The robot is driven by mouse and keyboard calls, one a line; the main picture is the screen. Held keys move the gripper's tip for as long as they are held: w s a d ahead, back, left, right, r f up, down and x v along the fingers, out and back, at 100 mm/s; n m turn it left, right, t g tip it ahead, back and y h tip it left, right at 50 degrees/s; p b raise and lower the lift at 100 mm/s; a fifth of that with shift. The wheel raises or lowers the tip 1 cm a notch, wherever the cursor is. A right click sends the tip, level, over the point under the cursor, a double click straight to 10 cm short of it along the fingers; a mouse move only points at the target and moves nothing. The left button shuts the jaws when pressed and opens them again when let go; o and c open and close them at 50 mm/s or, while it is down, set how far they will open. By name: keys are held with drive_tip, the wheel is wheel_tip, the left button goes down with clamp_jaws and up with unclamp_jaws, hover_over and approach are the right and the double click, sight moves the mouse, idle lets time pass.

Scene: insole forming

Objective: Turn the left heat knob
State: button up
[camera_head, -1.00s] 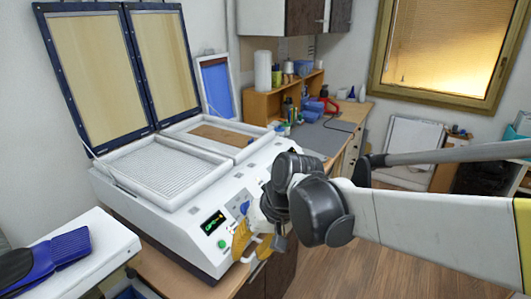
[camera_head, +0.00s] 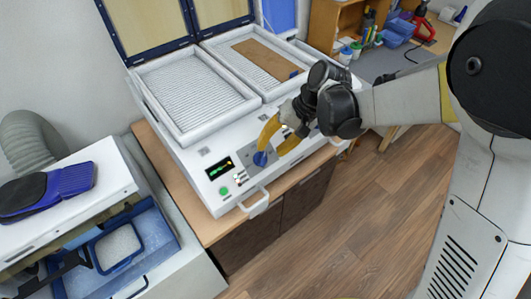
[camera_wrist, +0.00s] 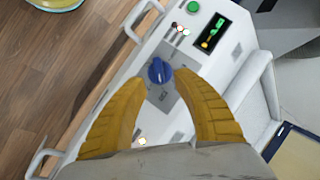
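The left heat knob (camera_head: 260,158) is a round blue dial on a grey plate on the front panel of the white forming machine (camera_head: 217,191). In the wrist view the blue knob (camera_wrist: 159,70) sits between and just beyond the tips of my two yellow fingers. My gripper (camera_head: 271,139) is open over the panel, its fingers spread to either side of the knob. The wrist view shows my gripper (camera_wrist: 163,82) with gaps between both fingers and the knob. Whether a finger touches it cannot be told from the head view. The right heat knob is not visible.
A green button (camera_head: 223,191) and a small display (camera_head: 219,168) lie left of the knob. A white handle (camera_head: 254,204) sticks out at the machine's front edge. Mesh trays (camera_head: 190,95) lie behind.

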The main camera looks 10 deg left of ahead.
sight(264, 156)
drive_tip(key=x, duration=0.5)
drive_tip(key=shift+w, duration=0.1)
drive_tip(key=shift+d, duration=0.1)
drive_tip(key=shift+c, duration=0.5)
clamp_jaws()
